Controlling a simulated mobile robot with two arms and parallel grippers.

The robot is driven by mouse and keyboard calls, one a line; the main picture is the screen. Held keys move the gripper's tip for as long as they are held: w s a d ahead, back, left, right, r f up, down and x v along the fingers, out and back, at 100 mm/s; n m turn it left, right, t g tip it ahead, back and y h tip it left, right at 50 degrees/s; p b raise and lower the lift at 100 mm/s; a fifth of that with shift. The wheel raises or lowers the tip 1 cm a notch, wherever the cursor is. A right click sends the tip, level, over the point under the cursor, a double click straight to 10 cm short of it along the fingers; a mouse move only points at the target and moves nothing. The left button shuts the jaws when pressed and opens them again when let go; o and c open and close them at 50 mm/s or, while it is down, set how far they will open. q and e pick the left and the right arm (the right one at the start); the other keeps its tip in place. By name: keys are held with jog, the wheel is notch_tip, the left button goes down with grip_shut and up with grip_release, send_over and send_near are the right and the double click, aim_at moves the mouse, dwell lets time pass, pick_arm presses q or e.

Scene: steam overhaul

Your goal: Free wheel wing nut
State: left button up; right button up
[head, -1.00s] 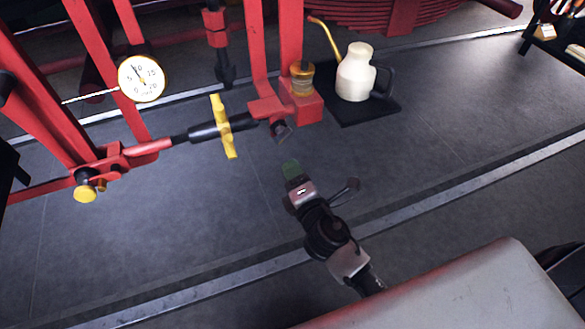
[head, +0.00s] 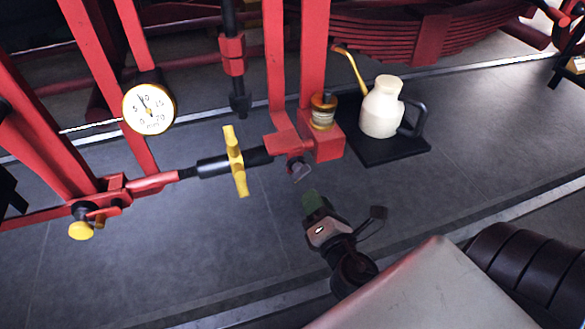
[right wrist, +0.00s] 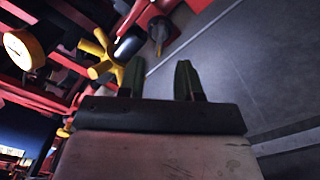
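A yellow winged handwheel (head: 236,161) sits on a black rod between red frame parts in the head view. It also shows at upper left in the right wrist view (right wrist: 103,53). A small dark grey nut-like fitting (head: 299,171) sticks out below the red block; I cannot tell which of the two is the wheel wing nut. My right gripper (head: 313,203) is just below the dark fitting, apart from it and to the lower right of the handwheel. Its two green fingers (right wrist: 161,82) stand apart with nothing between them. My left gripper is not in view.
A round gauge (head: 149,109) hangs at left, with a yellow knob (head: 82,230) below it. A glass-and-brass cup (head: 323,112) stands on the red block (head: 322,144). A cream oil can (head: 382,107) stands on a black tray (head: 401,150). Grey floor around my gripper is clear.

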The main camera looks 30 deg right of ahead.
aim_at(304, 176)
jog(key=p+x, duration=0.1)
jog(key=x, duration=0.8)
jog(key=shift+c, duration=0.5)
